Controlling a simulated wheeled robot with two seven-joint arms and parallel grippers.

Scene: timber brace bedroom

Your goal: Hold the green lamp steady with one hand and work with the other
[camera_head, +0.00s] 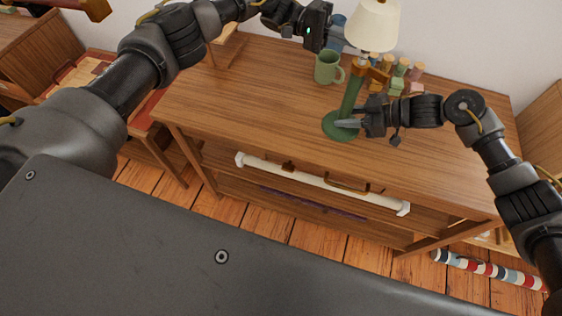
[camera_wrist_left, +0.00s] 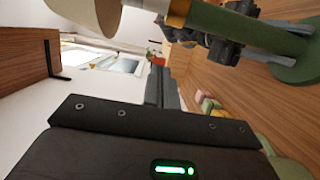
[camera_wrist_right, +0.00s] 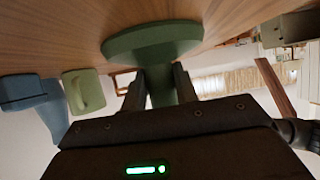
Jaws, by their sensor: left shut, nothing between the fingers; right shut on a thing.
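The green lamp stands upright on the desk, with a round green base (camera_head: 333,129), a green stem (camera_head: 350,97) and a cream shade (camera_head: 372,24). My right gripper (camera_head: 352,123) is shut on the stem low down, just above the base. In the right wrist view its fingers (camera_wrist_right: 160,88) lie on either side of the green stem. My left gripper (camera_head: 334,34) is beside the shade, to its left. In the left wrist view its fingers (camera_wrist_left: 162,88) are together and empty, with the shade (camera_wrist_left: 90,14) above them. Its fingertips are partly hidden in the head view.
A green mug (camera_head: 327,68) stands left of the stem, with a blue object (camera_head: 337,20) behind it. Several small coloured blocks (camera_head: 400,78) are right of the lamp. The wooden desk (camera_head: 230,100) is clear at the left front. A striped roll (camera_head: 490,270) lies on the floor.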

